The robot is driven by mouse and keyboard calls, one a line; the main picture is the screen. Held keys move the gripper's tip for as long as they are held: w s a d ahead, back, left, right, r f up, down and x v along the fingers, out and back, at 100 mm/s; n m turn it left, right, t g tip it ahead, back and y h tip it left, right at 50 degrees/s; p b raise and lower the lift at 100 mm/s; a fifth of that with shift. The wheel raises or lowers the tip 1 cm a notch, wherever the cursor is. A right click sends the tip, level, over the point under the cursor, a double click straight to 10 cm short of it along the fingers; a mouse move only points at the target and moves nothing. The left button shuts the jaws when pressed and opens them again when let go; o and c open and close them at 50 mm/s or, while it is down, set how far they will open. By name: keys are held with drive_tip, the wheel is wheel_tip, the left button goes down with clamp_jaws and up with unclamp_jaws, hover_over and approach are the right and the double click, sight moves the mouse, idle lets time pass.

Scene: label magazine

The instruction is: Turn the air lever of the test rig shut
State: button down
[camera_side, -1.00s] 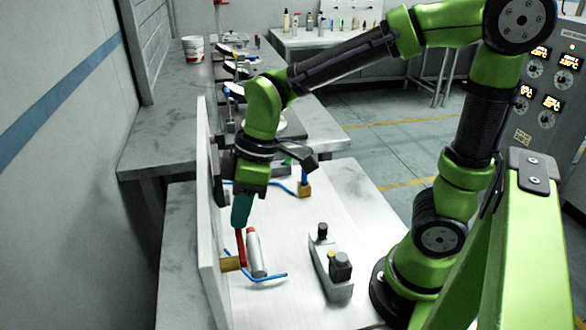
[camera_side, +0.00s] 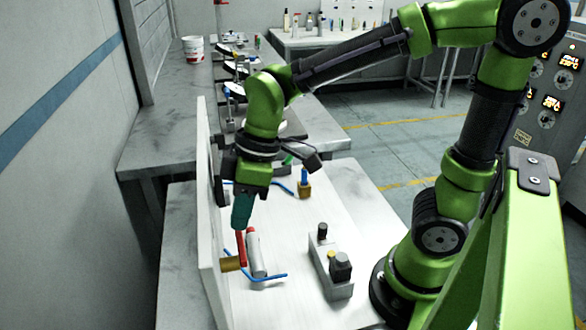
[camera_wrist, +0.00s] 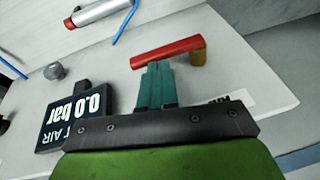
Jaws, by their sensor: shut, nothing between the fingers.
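The red air lever (camera_wrist: 167,52) is joined at one end to a brass valve body (camera_wrist: 198,58). In the side view the lever (camera_side: 241,249) stands roughly upright above the brass body (camera_side: 230,264) at the white panel. My gripper (camera_wrist: 156,68) has its teal fingers shut with nothing between them. Its fingertips are right at the side of the lever in the wrist view; I cannot tell whether they touch it. In the side view my gripper (camera_side: 239,228) points down at the lever's upper end. A dark display (camera_wrist: 80,118) reads "0.0 bar", with "AIR" in its lettering.
A silver cylinder with a red end (camera_side: 256,255) lies close beside the lever, and a blue hose (camera_side: 265,278) runs by it. A grey block with black knobs (camera_side: 333,268) stands to the right. A second brass fitting (camera_side: 304,189) is farther back. The white board between is mostly clear.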

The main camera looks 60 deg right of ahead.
drive_tip(key=w+d+r, duration=0.1)
drive_tip(key=d+r, duration=0.4)
drive_tip(key=r, duration=0.7)
drive_tip(key=s+d+f+m+t+h, duration=0.1)
drive_tip(key=s+d+f+m+t, duration=0.4)
drive_tip(key=m, duration=0.6)
drive_tip(key=shift+s+d+f+m+t, duration=0.3)
drive_tip(key=shift+s+d+f+m, duration=0.15)
drive_tip(key=shift+d+f, duration=0.35)
drive_tip(key=shift+a+f, duration=0.1)
